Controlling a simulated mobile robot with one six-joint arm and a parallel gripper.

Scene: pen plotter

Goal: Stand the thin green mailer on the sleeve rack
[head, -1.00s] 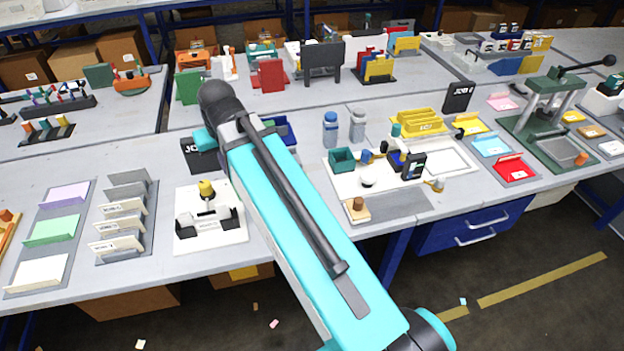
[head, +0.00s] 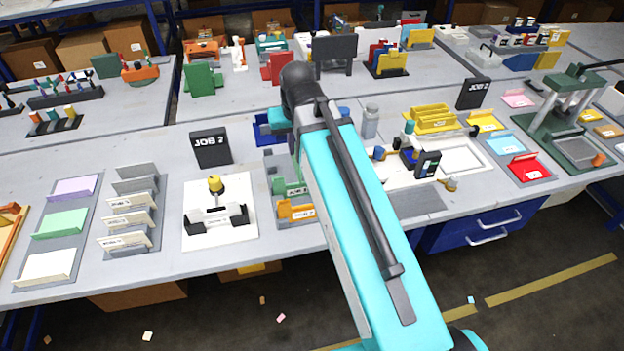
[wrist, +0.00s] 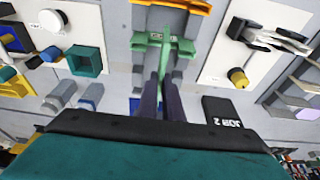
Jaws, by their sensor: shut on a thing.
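In the wrist view my gripper (wrist: 163,78) has its two dark fingers close together, shut on a thin green piece, the mailer (wrist: 164,62), seen nearly edge-on. It is at a green labelled holder (wrist: 160,42); I cannot tell whether they touch. In the head view my arm hides the gripper and the mailer, while the holder (head: 290,188) shows just left of the arm. The grey rack with several upright slats, seemingly the sleeve rack (head: 135,186), stands at the left. Some slats carry pale labelled pieces. Part of it shows at the wrist view's right edge (wrist: 301,92).
A white board with a black-and-yellow fixture (head: 214,213) lies between the rack and the holder. A black JOB 2 sign (head: 211,148) stands behind it. An orange holder (head: 297,211) is in front of the green one. Left of the rack are lilac, green and cream trays (head: 62,224).

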